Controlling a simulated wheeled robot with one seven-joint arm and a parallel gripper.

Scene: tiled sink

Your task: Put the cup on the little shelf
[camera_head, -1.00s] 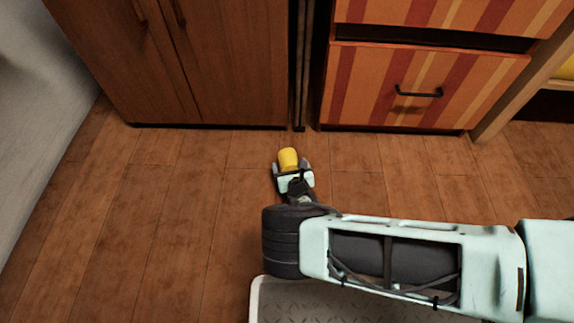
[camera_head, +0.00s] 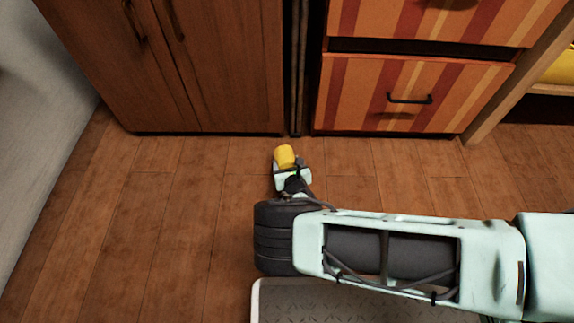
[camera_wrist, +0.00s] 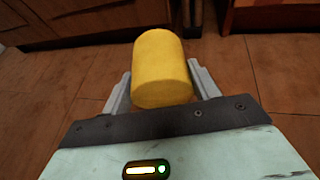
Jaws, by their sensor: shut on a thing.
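A plain yellow cup (camera_head: 284,155) is held in my gripper (camera_head: 291,165), in front of the cabinets in the head view. In the wrist view the yellow cup (camera_wrist: 161,66) sits between the two pale fingers of my gripper (camera_wrist: 160,88), which are shut on it from both sides. The cup's far end points away from the wrist, toward the cabinets. I cannot tell its height above the floor. I do not make out the little shelf in either view.
A brown wooden cabinet (camera_head: 215,75) stands at the upper left, and a striped drawer unit (camera_head: 350,90) with dark handles at the upper right. A narrow dark gap parts them. A wooden frame (camera_head: 505,95) is at the far right. The wooden floor (camera_head: 170,220) is clear.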

